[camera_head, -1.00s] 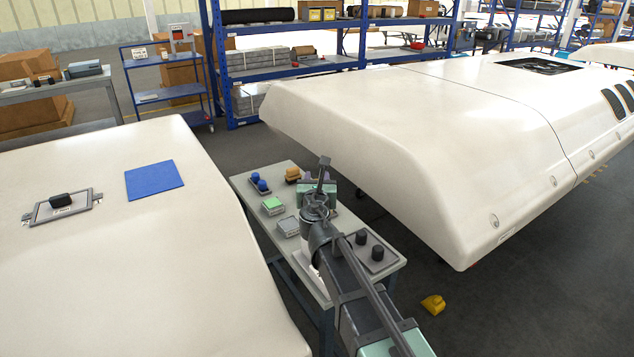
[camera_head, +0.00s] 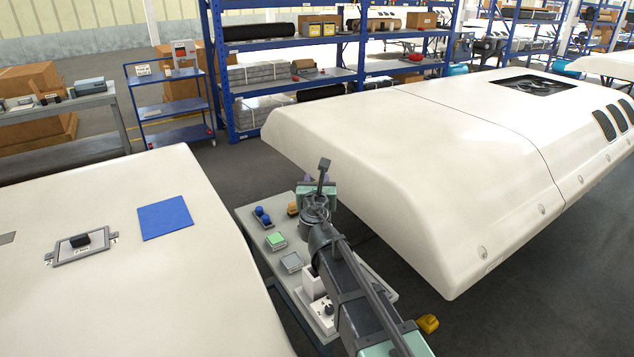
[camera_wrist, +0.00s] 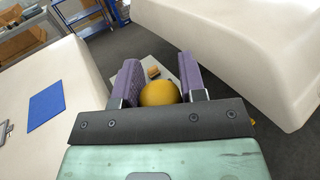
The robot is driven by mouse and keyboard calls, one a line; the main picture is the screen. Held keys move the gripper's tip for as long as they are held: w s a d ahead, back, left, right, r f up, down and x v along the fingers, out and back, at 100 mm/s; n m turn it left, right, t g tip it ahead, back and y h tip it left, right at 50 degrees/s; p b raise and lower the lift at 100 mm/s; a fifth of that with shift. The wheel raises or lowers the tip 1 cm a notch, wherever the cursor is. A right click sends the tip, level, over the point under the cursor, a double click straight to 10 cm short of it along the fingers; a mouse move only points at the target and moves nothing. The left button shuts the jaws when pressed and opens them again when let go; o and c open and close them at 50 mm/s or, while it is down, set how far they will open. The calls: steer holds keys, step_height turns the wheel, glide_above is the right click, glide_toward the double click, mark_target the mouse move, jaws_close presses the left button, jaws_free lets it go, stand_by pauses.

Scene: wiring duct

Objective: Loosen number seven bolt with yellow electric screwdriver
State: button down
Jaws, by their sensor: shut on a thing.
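My gripper (camera_wrist: 157,90) has two purple fingers, shown in the wrist view on either side of a rounded yellow body. This appears to be the yellow electric screwdriver (camera_wrist: 158,93), and the gripper is shut on it. Only its round end shows; the bit is hidden. In the head view my gripper (camera_head: 320,190) is above the far end of the grey table, and the screwdriver is hidden there. A framed plate with a black block (camera_head: 82,243) lies on the left white shell. No bolt numbered seven can be made out.
The left white shell (camera_head: 130,290) carries a blue square (camera_head: 165,218). A larger white shell (camera_head: 400,150) stands right. Between them the grey table (camera_head: 245,225) holds blue knobs (camera_head: 263,214), a green-topped box (camera_head: 276,240) and other parts. A yellow object (camera_head: 428,323) lies on the floor.

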step_height(320, 180, up, 12)
steer(key=p, duration=1.1)
steer(key=shift+f, duration=0.35)
